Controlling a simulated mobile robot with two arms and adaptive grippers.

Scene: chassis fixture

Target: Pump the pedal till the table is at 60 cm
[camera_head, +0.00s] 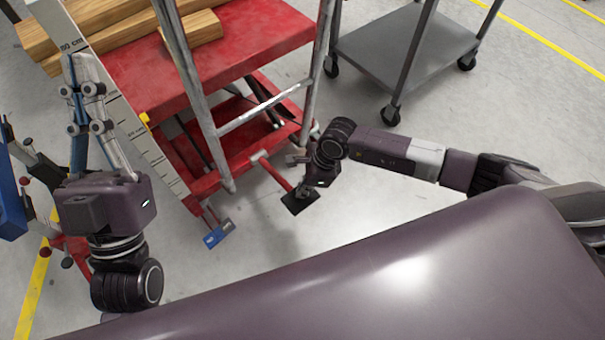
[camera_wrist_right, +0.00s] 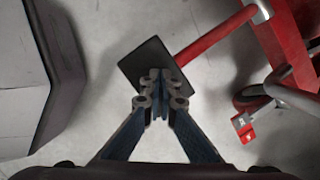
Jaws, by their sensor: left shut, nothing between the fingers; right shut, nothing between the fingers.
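The red lift table (camera_head: 215,62) stands at the top middle of the head view. A white height scale (camera_head: 130,128) with small marks runs along its left side, and a yellow pointer (camera_head: 145,118) sits beside it. The exact reading is too small to tell. The black pedal plate (camera_head: 299,203) is on a red lever low at the table's near side; it also shows in the right wrist view (camera_wrist_right: 135,66). My right gripper (camera_wrist_right: 160,80) is shut and empty, its tips overlapping the plate; contact cannot be told. My left gripper (camera_head: 82,70) is shut and empty, left of the scale.
Wooden beams (camera_head: 100,38) lie on the table top. A grey handle frame (camera_head: 258,118) rises at the table's near end. A blue pedal (camera_head: 217,234) sits low to the left. A grey cart (camera_head: 400,45) stands at the back right. The floor between cart and table is clear.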

